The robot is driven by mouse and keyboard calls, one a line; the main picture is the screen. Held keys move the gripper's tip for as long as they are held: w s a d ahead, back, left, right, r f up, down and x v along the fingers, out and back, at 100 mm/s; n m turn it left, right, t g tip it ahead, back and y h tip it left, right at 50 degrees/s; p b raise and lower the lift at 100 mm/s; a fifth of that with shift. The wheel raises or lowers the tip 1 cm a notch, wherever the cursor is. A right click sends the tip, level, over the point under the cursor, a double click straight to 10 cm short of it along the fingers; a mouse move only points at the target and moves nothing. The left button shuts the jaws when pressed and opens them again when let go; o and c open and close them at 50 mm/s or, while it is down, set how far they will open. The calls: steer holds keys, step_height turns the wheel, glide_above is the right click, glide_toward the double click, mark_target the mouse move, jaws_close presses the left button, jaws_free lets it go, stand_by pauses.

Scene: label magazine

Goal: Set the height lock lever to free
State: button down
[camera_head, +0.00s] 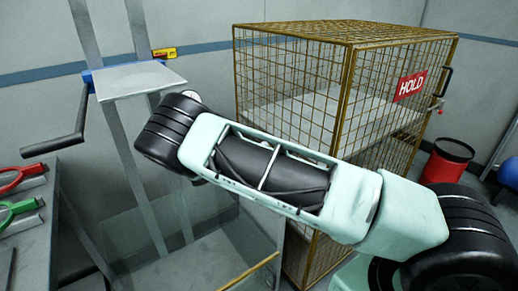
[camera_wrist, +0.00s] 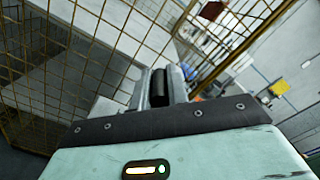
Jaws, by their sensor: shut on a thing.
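My gripper (camera_wrist: 166,88) shows in the wrist view, its grey fingers closed around a dark upright grip (camera_wrist: 158,88). I cannot tell for sure whether this grip belongs to the height lock lever. In the head view my gripper is hidden behind my wrist, beside the upright frame (camera_head: 140,205) of the magazine. A pale flat plate (camera_head: 137,80) with a blue edge sits on that frame. A long black handle (camera_head: 65,143) hangs at its left, clear of my arm.
A yellow wire cage (camera_head: 295,90) with a red HOLD sign (camera_head: 410,85) stands close behind my arm. A red handle (camera_head: 20,178) and a green handle (camera_head: 18,212) lie at far left. Clear panels stand below my arm. A red bin (camera_head: 447,160) is at right.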

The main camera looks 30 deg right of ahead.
steer(key=shift+w, duration=0.1)
steer(key=c, duration=1.4)
jaws_free()
steer(key=shift+o, duration=0.2)
steer(key=shift+a, duration=0.1)
steer(key=a+b, duration=0.4)
steer(key=a, duration=1.3)
steer(key=shift+s+a, duration=0.15)
steer(key=shift+s, duration=0.2)
